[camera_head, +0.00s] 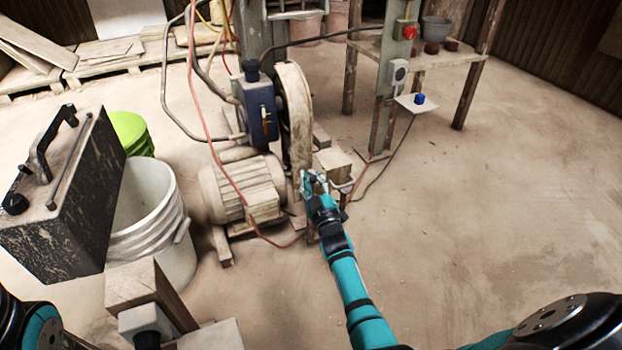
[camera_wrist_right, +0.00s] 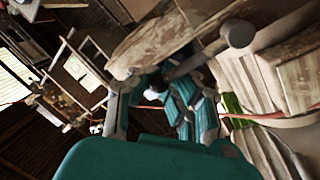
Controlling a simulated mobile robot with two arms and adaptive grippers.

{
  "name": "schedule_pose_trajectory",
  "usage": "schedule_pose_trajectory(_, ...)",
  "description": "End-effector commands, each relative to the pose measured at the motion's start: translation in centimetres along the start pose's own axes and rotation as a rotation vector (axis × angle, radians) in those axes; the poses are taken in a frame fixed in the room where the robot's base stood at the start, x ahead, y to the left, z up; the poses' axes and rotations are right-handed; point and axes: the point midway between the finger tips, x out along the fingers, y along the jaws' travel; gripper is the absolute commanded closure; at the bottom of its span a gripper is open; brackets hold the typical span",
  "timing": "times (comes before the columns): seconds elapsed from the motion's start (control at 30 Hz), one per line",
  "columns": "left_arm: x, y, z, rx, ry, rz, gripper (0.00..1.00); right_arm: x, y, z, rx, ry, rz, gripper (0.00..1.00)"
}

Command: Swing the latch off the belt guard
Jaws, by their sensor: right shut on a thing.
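The belt guard (camera_head: 297,105) is a tall, worn, cream-coloured curved cover beside the motor, in the middle of the head view. My right gripper (camera_head: 313,181) is at its lower end, shut on what looks like the latch. The head view shows little of the latch behind the fingers. In the right wrist view a grey bar with a round knob (camera_wrist_right: 236,34), apparently the latch, runs down to between my right fingers (camera_wrist_right: 160,92). The guard's worn face (camera_wrist_right: 152,45) lies behind it. My left gripper is out of view.
The dusty motor (camera_head: 240,188) and a blue switch box (camera_head: 259,108) stand left of the guard. Orange and black cables hang close by. A white bucket (camera_head: 150,220) and a dark case (camera_head: 65,195) are at the left. The floor at the right is clear.

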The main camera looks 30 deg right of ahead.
Motion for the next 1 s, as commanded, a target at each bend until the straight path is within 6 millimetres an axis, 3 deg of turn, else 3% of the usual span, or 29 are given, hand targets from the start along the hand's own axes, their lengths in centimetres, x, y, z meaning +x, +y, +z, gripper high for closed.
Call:
schedule_pose_trajectory(0.03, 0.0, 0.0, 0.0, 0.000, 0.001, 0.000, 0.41, -0.8, -0.4, 1.1, -0.012, -0.020, -0.009, 1.00)
schedule_pose_trajectory(0.1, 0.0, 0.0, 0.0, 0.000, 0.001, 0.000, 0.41, -0.8, -0.4, 1.1, -0.011, -0.020, -0.010, 0.86)
schedule_pose_trajectory(0.27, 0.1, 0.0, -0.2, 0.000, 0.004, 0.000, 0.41, -0.8, -0.5, 1.0, -0.007, -0.019, -0.010, 0.65)
schedule_pose_trajectory(0.63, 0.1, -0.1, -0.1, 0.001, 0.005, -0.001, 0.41, -1.3, -0.4, 0.7, -0.003, -0.013, -0.008, 0.65)
schedule_pose_trajectory(0.77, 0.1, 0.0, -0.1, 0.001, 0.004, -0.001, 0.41, -3.3, -0.4, 0.7, -0.004, -0.014, -0.008, 0.65)
schedule_pose_trajectory(1.0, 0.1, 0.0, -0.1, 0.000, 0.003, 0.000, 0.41, -8.6, -0.3, 0.7, -0.005, -0.016, -0.008, 0.65)
